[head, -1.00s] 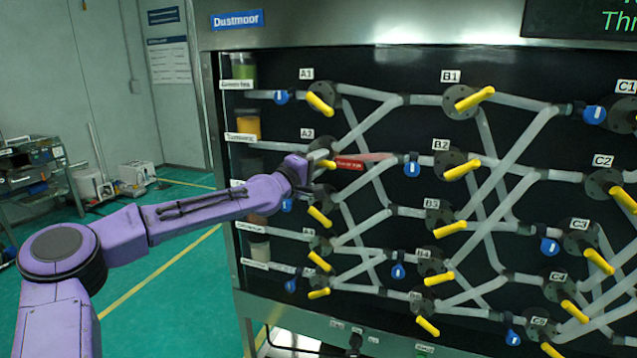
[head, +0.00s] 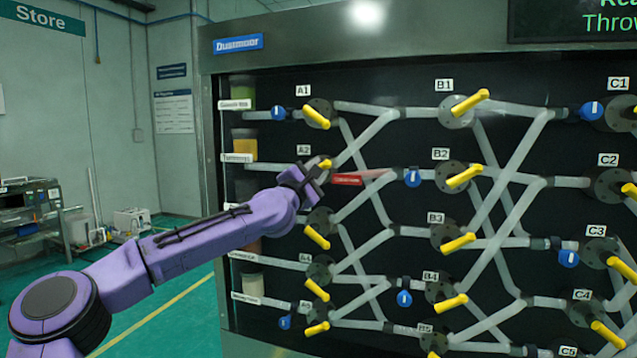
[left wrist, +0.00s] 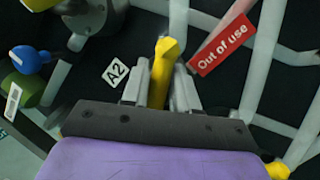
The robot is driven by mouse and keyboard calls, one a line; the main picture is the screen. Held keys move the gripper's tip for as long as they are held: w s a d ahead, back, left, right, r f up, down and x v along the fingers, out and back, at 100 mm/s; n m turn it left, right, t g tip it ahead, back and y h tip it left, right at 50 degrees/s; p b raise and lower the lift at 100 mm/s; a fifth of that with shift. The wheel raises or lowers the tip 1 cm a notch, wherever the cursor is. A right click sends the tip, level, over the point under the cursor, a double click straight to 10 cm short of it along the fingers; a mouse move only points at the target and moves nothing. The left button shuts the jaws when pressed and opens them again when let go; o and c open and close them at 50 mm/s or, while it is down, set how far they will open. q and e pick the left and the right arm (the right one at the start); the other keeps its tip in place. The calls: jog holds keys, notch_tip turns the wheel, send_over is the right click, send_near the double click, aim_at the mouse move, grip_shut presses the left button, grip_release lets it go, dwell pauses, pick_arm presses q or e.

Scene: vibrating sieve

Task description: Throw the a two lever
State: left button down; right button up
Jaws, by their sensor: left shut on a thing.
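The A2 lever (head: 325,163) is a yellow handle on a dark round valve in the second row of the left column. Its label A2 (head: 304,150) is just above and left of it. My left gripper (head: 313,178) is at this lever, and only the lever's end shows past it. In the left wrist view the yellow A2 lever (left wrist: 160,75) stands between the two grey fingers of my left gripper (left wrist: 160,88), which are shut on it. The valve body behind is mostly hidden. My right gripper is not in view.
A red tag reading "Out of use" (left wrist: 222,44) sits on the pipe right of A2; it also shows in the head view (head: 347,180). The A1 lever (head: 316,116) is above, and another yellow lever (head: 316,237) is below. Blue valves (head: 413,177) and clear pipes surround them.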

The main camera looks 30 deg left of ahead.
pick_arm(q)
jog(key=shift+a+n+y, duration=0.3)
jog(key=shift+n+y, duration=0.1)
jog(key=shift+n, duration=0.1)
jog(key=c, duration=1.2)
grip_release()
jog(key=shift+o, duration=0.9)
jog(key=shift+s+a, duration=0.1)
jog(key=shift+a, duration=0.15)
jog(key=shift+d, duration=0.2)
jog(key=b+v, duration=0.2)
jog(key=v, duration=0.8)
jog(key=shift+s+f+b, duration=0.15)
jog(key=shift+s+b, duration=0.1)
jog(key=shift+b, duration=0.15)
